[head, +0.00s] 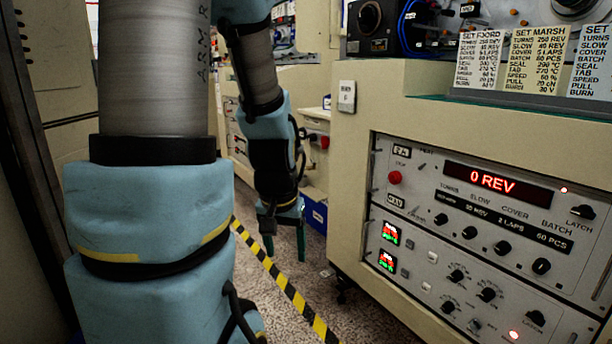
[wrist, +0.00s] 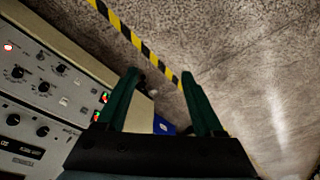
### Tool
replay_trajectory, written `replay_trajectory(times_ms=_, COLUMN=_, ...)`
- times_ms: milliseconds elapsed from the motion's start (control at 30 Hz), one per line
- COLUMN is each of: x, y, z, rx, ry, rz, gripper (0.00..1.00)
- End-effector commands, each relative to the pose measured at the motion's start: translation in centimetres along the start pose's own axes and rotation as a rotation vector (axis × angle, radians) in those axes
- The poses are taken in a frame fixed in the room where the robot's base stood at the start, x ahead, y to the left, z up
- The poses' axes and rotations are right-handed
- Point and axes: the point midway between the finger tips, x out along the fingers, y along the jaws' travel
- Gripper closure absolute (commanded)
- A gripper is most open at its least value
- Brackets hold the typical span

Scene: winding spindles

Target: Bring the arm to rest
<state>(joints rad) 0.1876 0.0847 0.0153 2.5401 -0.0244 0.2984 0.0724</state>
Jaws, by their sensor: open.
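My gripper (head: 285,238) hangs at the end of my arm in the head view, pointing down over the speckled floor. It is left of the beige machine cabinet (head: 345,185) and apart from it. In the wrist view its two green fingers (wrist: 164,92) are spread with nothing between them, so it is open and empty. My blue and grey arm links fill the left and middle of the head view and hide part of the aisle behind them.
The control panel (head: 480,215) with knobs and a "0 REV" display is on the right. Printed setting cards (head: 537,60) stand above it. Yellow-black tape (head: 285,285) crosses the floor. A blue bin (head: 314,214) sits low behind my gripper. Open floor lies around the tape.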

Motion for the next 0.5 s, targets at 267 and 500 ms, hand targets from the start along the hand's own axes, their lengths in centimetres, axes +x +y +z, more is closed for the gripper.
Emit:
replay_trajectory(times_ms=267, x=-4.8, y=-1.9, z=2.3, rx=-0.125, ry=-0.082, rz=-0.014, gripper=0.31)
replay_trajectory(times_ms=500, x=-9.3, y=-1.9, z=1.3, rx=-0.123, ry=-0.08, rz=-0.014, gripper=0.31)
